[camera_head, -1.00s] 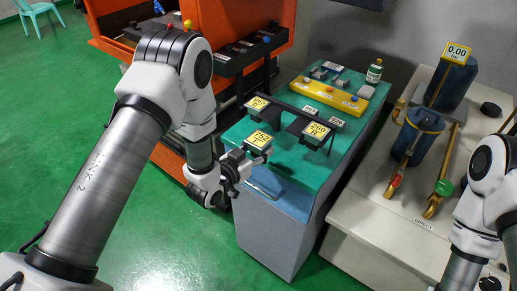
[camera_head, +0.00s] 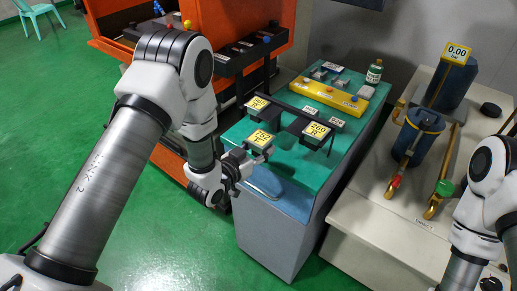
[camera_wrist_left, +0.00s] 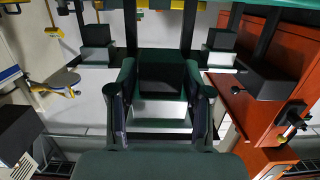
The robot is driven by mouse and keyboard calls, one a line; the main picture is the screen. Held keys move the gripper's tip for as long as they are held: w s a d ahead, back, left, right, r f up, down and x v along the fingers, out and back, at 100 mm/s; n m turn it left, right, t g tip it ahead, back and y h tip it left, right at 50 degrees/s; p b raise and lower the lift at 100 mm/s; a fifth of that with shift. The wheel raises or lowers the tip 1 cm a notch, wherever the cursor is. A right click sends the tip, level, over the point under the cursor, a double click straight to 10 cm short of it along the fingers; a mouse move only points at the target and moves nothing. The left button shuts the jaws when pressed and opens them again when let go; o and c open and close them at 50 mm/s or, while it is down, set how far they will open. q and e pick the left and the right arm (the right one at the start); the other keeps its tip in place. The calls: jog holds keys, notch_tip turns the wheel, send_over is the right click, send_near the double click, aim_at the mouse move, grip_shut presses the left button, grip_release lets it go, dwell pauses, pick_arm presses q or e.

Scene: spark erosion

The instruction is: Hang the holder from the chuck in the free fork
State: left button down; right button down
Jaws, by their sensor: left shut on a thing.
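My left gripper (camera_head: 240,163) is shut on a dark holder with a yellow tag (camera_head: 260,141), held just in front of the dark rack on the teal bench. In the left wrist view its two fingers (camera_wrist_left: 161,112) close on both sides of the dark block of the holder (camera_wrist_left: 160,75). The rack (camera_head: 289,113) carries one tagged holder (camera_head: 257,103) at left and another (camera_head: 317,132) at right. The stretch between them looks empty. Whether the held holder touches the rack is not clear. My right arm is at the right edge; its gripper is out of view.
A yellow block (camera_head: 325,97) and a bottle (camera_head: 374,71) stand behind the rack. An orange machine (camera_head: 185,60) with a dark rail is at left. A pale table (camera_head: 370,235) with blue cylinders is at right.

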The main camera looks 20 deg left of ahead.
pick_arm(q)
jog(key=shift+r+b+x, duration=0.15)
jog(key=shift+b+x, duration=0.1)
jog(key=shift+x, duration=0.7)
jog(key=shift+r+b+x, duration=0.15)
jog(key=shift+b+x, duration=0.05)
jog(key=shift+x, duration=0.8)
jog(key=shift+w, duration=0.1)
jog(key=shift+r+b+x, duration=0.15)
jog(key=shift+b+x, duration=0.25)
jog(key=shift+x, duration=0.7)
jog(key=shift+r+b+x, duration=0.2)
jog(key=shift+b+x, duration=0.15)
jog(key=shift+x, duration=0.7)
jog(key=shift+r, duration=0.1)
jog(key=shift+w, duration=0.1)
jog(key=shift+r+b+x, duration=0.15)
jog(key=shift+b+x, duration=0.2)
jog(key=shift+x, duration=0.55)
jog(key=shift+r+b+x, duration=0.1)
jog(key=shift+b+x, duration=0.25)
jog(key=shift+x, duration=0.5)
